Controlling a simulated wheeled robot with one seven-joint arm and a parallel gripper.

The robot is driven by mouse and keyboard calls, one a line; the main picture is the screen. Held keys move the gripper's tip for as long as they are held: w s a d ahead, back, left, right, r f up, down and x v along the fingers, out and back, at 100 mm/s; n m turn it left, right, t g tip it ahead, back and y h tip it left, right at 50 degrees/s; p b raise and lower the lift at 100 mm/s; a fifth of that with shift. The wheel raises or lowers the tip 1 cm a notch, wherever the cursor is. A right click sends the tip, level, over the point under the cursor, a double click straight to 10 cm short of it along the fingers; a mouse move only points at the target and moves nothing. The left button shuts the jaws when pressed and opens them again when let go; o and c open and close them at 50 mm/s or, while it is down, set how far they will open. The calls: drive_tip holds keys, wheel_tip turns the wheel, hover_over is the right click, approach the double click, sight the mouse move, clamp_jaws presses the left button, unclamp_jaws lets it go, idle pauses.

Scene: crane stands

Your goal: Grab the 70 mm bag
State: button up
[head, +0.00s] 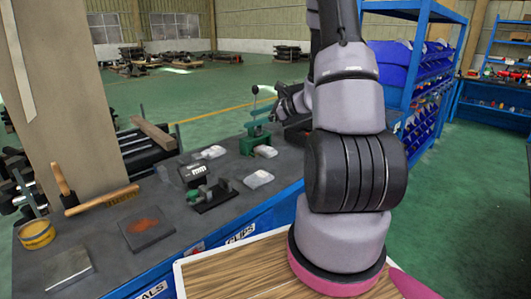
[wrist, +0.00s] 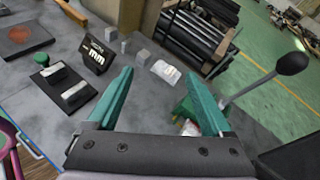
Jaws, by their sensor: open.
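Small clear bags with pale contents lie on the dark bench. In the wrist view one bag (wrist: 166,71) lies flat beyond my fingertips, between them in the picture. Another bag (wrist: 190,128) shows partly beside the right finger. In the head view I see a bag (head: 212,152) at the back and a bag (head: 258,179) nearer the front edge. No size can be read on any bag, so I cannot tell which is 70 mm. My gripper (wrist: 160,76) is open and empty, its teal fingers above the bench. My arm largely hides it in the head view.
A black sign (wrist: 97,52) reading "mm" stands beside several small grey blocks (wrist: 143,57). A green press (head: 256,135) with a black-knobbed lever (wrist: 291,63) stands close to the right finger.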

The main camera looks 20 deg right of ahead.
sight(270, 150)
drive_tip(key=d+f+m+t+h, duration=0.1)
drive_tip(key=d+f+m, duration=0.1)
drive_tip(key=d+f, duration=0.2)
drive_tip(key=w+d+f+m+t+h, duration=0.1)
drive_tip(key=d+f+m+h, duration=0.1)
drive_tip(key=f, duration=0.4)
drive_tip(key=d+f+m+t+h, duration=0.1)
drive_tip(key=d+f+m+h, duration=0.1)
drive_tip(key=d+f+m, duration=0.2)
drive_tip(key=shift+w+d+f, duration=0.2)
drive_tip(key=shift+d+f, duration=0.3)
drive_tip(key=shift+d, duration=0.3)
drive_tip(key=shift+w+d+f, duration=0.2)
drive_tip(key=shift+d+f, duration=0.25)
drive_tip(key=shift+d, duration=0.3)
drive_tip(key=x, duration=0.4)
drive_tip(key=shift+w+f, duration=0.1)
drive_tip(key=shift+w, duration=0.25)
drive_tip(key=shift+a+x, duration=0.1)
drive_tip(key=shift+x, duration=1.35)
drive_tip(key=shift+a+x, duration=0.15)
drive_tip(key=shift+x, duration=1.3)
clamp_jaws()
